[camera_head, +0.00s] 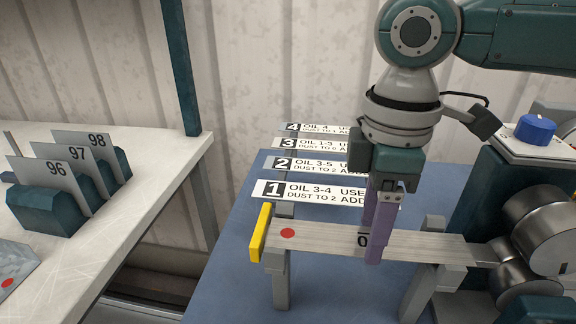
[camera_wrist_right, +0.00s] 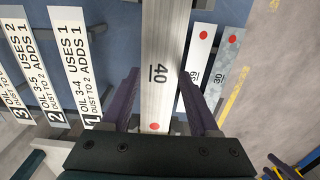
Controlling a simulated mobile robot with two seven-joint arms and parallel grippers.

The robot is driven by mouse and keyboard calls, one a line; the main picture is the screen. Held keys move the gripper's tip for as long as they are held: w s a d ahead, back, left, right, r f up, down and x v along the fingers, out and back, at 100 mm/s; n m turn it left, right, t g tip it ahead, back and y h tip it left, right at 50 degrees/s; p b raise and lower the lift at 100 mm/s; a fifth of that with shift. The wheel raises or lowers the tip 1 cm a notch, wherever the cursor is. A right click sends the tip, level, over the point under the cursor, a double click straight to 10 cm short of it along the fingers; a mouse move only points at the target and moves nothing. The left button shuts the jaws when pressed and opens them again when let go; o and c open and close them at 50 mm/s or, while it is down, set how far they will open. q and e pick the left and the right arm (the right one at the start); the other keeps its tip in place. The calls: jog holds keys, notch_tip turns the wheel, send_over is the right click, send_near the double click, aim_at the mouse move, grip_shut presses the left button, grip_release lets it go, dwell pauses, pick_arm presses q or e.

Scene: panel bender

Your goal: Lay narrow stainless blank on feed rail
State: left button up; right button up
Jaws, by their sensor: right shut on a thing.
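The narrow stainless blank (camera_head: 325,238) is a long brushed strip with a red dot near its left end. In the right wrist view the blank (camera_wrist_right: 160,55) runs lengthwise between the fingers and is marked 40. My right gripper (camera_head: 375,238) has purple fingers shut across the blank's width, from above. The feed rail's grey supports (camera_head: 280,285) stand under the strip, and its left end is at the yellow end stop (camera_head: 261,232). Its right end reaches the rollers. I cannot tell whether it bears fully on the supports. My left gripper is not in view.
Steel rollers (camera_head: 540,230) and a blue knob (camera_head: 535,128) are at the right. Numbered label strips (camera_head: 312,191) lie on the blue table behind the rail. A pale bench (camera_head: 150,165) at left holds plates 96, 97 and 98. Two more dotted strips (camera_wrist_right: 224,65) show in the wrist view.

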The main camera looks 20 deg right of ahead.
jog(key=o, duration=1.5)
jog(key=shift+r, duration=0.15)
notch_tip(320, 180, up, 10)
jog(key=shift+f, duration=0.15)
